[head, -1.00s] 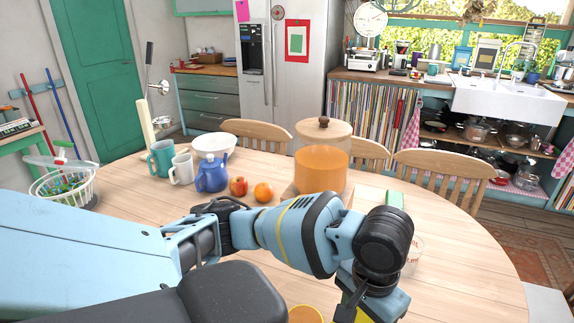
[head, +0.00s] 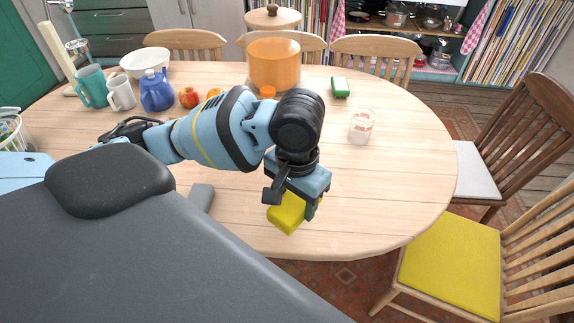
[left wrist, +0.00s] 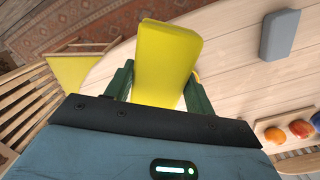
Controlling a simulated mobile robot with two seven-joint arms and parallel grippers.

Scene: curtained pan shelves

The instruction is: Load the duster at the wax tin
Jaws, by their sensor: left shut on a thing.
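My left gripper (head: 294,202) is shut on a yellow block-shaped thing, which I take to be the duster (head: 286,216), above the front part of the table. In the left wrist view the duster (left wrist: 168,55) sticks out from between the dark green fingers of the left gripper (left wrist: 160,92). I cannot pick out the wax tin for certain now; a small pale and yellow patch shows behind the duster in the left wrist view, too hidden to name. My right gripper is not in view.
A grey block (head: 201,198) lies on the wooden table (head: 400,190) left of the gripper. Chairs ring the table. The table's right side is clear.

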